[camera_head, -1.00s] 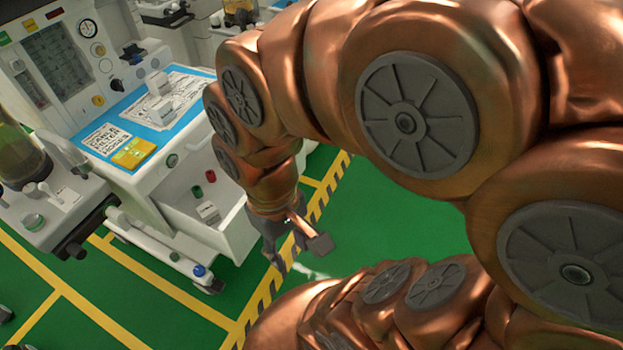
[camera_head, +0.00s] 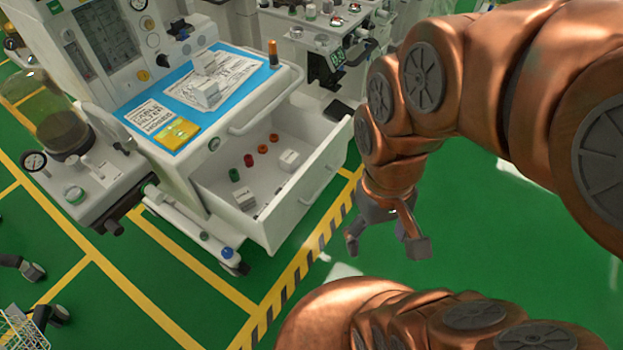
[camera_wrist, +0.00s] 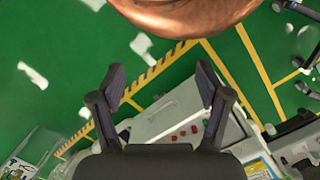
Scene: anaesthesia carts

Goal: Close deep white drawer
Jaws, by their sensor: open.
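The deep white drawer (camera_head: 318,195) is pulled out from the front of the white anaesthesia cart (camera_head: 170,170). Inside it lie small red, orange and green round pieces and two small white boxes. My gripper (camera_head: 386,245) hangs to the right of the drawer front, apart from it, with its fingers spread and nothing between them. In the wrist view my gripper (camera_wrist: 160,85) is open, and the drawer (camera_wrist: 175,110) shows beyond the fingers, partly hidden by the gripper body.
A blue work surface (camera_head: 210,85) with labels, a yellow pad and an orange-topped bottle (camera_head: 273,54) tops the cart. Another cart (camera_head: 335,40) stands behind. A glass canister (camera_head: 60,130) is at left. Green floor (camera_head: 480,240) with a striped yellow-black line is clear at right.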

